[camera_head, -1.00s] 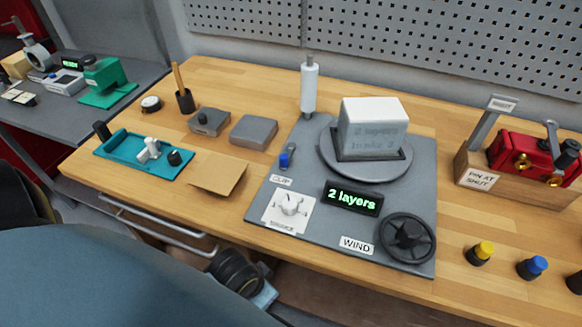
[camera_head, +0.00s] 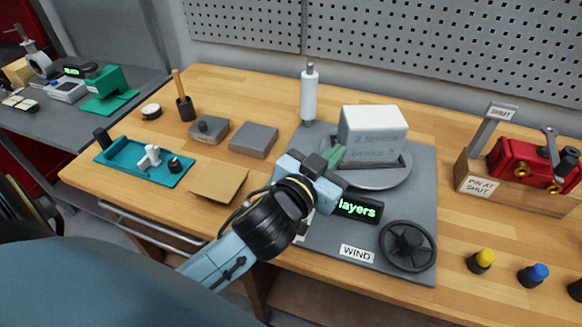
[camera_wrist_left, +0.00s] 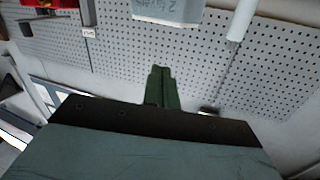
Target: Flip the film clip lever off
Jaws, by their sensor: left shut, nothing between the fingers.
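The clip lever, a small blue-tipped lever at the left of the grey machine plate (camera_head: 380,265), is hidden now behind my left gripper and wrist. Its label is covered too. My left gripper (camera_head: 334,156) is over the plate, with its green fingers shut and empty, pointing toward the turntable (camera_head: 385,178). The shut fingers (camera_wrist_left: 161,75) also show in the left wrist view, with nothing between them. A wrapped white box (camera_head: 372,132) stands on the turntable. My right gripper is not in view.
A white film roll (camera_head: 310,95) stands upright behind my left gripper. The display (camera_head: 358,208) and black handwheel (camera_head: 408,245) are to its right. A teal tray (camera_head: 130,168), grey blocks and a brown sheet (camera_head: 220,181) lie left. A red valve (camera_head: 525,160) stands right.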

